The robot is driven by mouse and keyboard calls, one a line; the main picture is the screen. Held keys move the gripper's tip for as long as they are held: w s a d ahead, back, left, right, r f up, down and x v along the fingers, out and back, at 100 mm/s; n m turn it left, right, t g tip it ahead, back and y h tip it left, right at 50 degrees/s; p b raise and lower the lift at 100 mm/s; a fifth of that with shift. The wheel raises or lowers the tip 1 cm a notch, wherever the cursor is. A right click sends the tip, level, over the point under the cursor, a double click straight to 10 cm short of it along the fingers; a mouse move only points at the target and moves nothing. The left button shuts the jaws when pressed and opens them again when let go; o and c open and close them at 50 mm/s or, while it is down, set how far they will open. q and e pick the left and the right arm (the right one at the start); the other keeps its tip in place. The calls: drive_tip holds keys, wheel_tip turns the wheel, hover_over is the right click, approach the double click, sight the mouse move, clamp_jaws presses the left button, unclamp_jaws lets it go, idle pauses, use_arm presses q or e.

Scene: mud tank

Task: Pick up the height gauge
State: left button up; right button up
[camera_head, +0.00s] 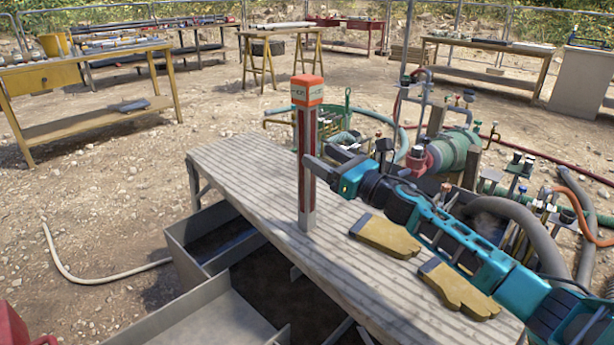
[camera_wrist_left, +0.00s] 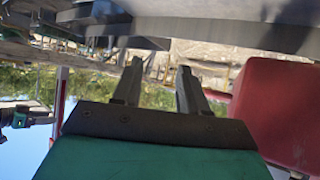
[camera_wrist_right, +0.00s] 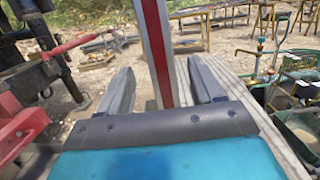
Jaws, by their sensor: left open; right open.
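The height gauge (camera_head: 308,150) stands upright on the grey slatted table. It is a slim post with red strips and an orange-and-white cap on top. My right gripper (camera_head: 318,165) reaches in from the right at about the post's mid-height. In the right wrist view the gauge (camera_wrist_right: 157,50) shows between the two spread fingers of that gripper (camera_wrist_right: 160,90). I cannot tell whether a finger touches it. My left gripper (camera_wrist_left: 160,85) is open and empty in the left wrist view and does not show in the head view.
Two tan work gloves, one (camera_head: 385,235) nearer the gauge and one (camera_head: 458,288) nearer the front, lie on the slatted table (camera_head: 240,160). Open metal tank compartments (camera_head: 215,310) lie front left. Pipes and valves (camera_head: 450,150) crowd the right side behind my arm.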

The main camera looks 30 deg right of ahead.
sight(313, 149)
drive_tip(key=shift+x, duration=2.8)
drive_tip(key=shift+c, duration=0.2)
clamp_jaws()
drive_tip(key=shift+r, duration=0.2)
